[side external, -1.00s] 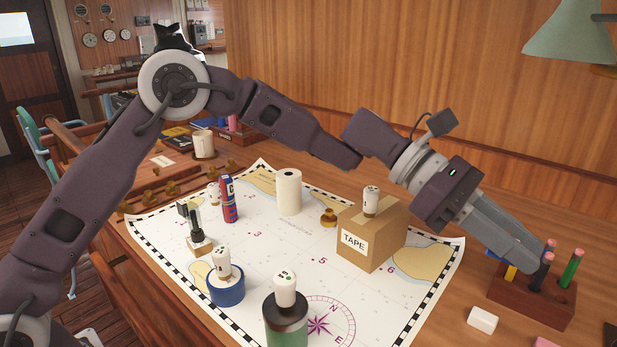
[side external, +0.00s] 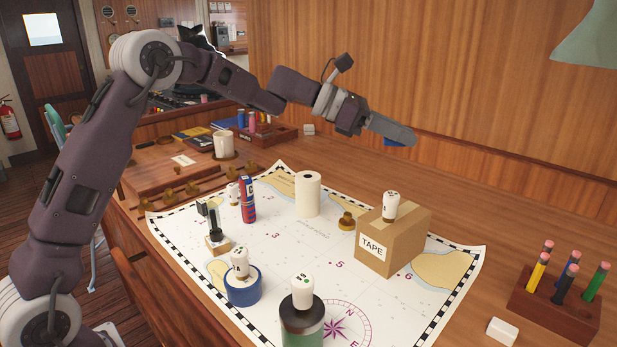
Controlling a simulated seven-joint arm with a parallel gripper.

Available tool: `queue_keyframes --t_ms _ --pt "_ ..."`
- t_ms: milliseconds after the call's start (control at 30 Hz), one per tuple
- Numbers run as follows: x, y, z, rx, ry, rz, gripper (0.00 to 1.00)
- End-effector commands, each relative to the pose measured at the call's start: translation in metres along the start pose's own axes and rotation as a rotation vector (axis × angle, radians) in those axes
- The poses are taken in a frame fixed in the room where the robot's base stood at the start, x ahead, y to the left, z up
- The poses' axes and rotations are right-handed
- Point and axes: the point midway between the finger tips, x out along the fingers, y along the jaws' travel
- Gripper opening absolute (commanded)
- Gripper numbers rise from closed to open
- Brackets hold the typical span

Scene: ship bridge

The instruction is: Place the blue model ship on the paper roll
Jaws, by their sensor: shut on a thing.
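My gripper (side external: 412,137) is at the upper right, raised above the table's far side near the wood wall. It is shut on a blue thing (side external: 394,143), which I take for the blue model ship. Only a small blue part shows below the fingers; the rest is hidden, so its shape cannot be told. The paper roll (side external: 307,195) is a white upright cylinder standing near the chart's far edge, with a small dark hole in its top. The gripper is to the right of the roll, higher in the picture and apart from it.
A cardboard tape box (side external: 400,243) carrying a white numbered piece (side external: 390,206) stands right of the roll. A brass stamp (side external: 346,221) is between them. Blue tape (side external: 242,292), a green jar (side external: 302,325) and a pencil block (side external: 553,308) are nearer.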

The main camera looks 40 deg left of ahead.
Motion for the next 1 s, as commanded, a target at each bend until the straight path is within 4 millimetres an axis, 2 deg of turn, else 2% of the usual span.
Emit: queue_keyframes --t_ms 33,100,200,300,500,633,1000 --pt "-0.021 0.026 -0.008 -0.027 0.0 0.066 0.0" --pt "-0.051 0.059 -0.021 -0.062 0.001 0.151 0.0" --pt "-0.088 0.093 -0.036 -0.103 0.001 0.254 0.0" --pt "-0.118 0.117 -0.048 -0.135 0.001 0.33 0.0" --pt "-0.159 0.144 -0.066 -0.176 0.003 0.429 0.0" --pt "-0.179 0.156 -0.073 -0.194 0.003 0.474 0.0" --pt "-0.153 0.154 -0.128 -0.195 0.005 0.465 0.0"
